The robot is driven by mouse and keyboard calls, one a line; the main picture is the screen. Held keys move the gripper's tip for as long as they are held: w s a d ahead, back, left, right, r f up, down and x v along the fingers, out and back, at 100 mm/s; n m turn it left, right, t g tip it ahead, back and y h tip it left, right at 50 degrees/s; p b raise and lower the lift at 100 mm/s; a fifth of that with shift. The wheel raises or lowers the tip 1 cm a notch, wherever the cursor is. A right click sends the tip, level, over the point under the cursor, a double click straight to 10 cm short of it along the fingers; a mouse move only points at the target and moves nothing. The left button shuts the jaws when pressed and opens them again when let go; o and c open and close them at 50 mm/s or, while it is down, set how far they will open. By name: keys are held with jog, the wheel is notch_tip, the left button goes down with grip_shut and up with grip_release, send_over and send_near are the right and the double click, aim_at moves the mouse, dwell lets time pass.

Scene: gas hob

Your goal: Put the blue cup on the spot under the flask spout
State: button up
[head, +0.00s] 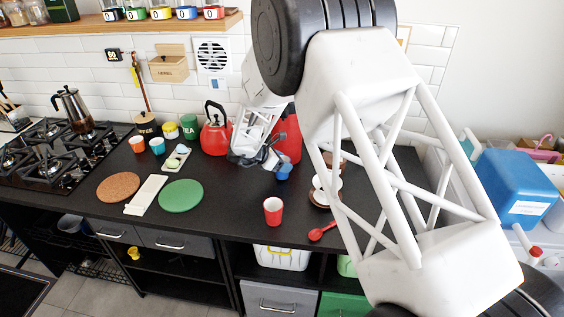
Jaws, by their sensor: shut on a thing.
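A small dark blue cup (284,173) is at the tip of my gripper (276,165), which is shut on it. The cup is over the black worktop, in front of a large red vessel (291,140), which looks like the flask. The arm and gripper hide part of that vessel, and I cannot make out its spout or the spot under it. I cannot tell whether the cup touches the worktop.
A red kettle (215,131) stands left of my gripper. A red cup (273,211) and a red spoon (322,231) are near the front edge. A white-and-brown stacked object (324,193) stands to the right. Light blue (157,146) and orange (137,144) cups stand farther left.

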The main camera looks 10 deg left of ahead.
jog(key=shift+f, duration=0.3)
jog(key=o, duration=1.1)
jog(key=shift+o, duration=0.2)
jog(key=v, duration=0.7)
jog(key=shift+s+a+r, duration=0.15)
jog(key=shift+a+r, duration=0.05)
jog(key=shift+a, duration=0.1)
jog(key=shift+d, duration=0.1)
